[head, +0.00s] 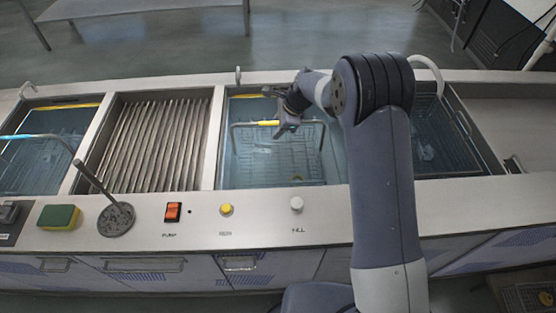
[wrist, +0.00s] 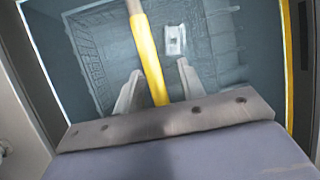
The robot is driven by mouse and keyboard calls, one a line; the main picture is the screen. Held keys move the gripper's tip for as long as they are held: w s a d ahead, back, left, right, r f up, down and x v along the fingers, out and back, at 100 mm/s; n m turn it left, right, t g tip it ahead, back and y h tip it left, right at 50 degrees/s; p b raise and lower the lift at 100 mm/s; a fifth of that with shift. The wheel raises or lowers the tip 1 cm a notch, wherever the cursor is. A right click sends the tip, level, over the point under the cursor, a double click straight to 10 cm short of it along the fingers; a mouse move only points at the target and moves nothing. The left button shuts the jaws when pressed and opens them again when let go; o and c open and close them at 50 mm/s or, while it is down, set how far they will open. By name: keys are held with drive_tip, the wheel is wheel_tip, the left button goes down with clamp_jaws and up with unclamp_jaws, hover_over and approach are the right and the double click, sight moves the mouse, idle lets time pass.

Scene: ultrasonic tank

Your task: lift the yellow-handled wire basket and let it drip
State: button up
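The wire basket (head: 300,165) sits down in the middle tank. Its yellow handle (head: 268,122) stands on a bent wire frame above it. My gripper (head: 277,111) is over the tank at the handle, with its fingers spread. In the wrist view, the yellow handle (wrist: 148,52) runs between my two open fingers (wrist: 158,72), with a gap showing on the right side; contact on the left cannot be told. The basket mesh (wrist: 95,70) shows below, blurred by the liquid. A small pale part (wrist: 175,40) lies inside the basket.
A left tank holds a blue-handled basket (head: 45,137). A slatted drain rack (head: 155,145) lies between the tanks. Another basket (head: 445,140) sits in a tank at right, partly behind my arm. The front ledge carries a sponge (head: 58,216), red switch (head: 173,211) and knobs.

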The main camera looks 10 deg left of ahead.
drive_tip(key=shift+c, duration=0.2)
clamp_jaws()
drive_tip(key=shift+a+r, duration=0.1)
idle(0.5)
drive_tip(key=shift+w+r, duration=0.1)
drive_tip(key=shift+r, duration=0.35)
wheel_tip(320, 180, up, 21)
drive_tip(key=p, duration=0.3)
idle(0.3)
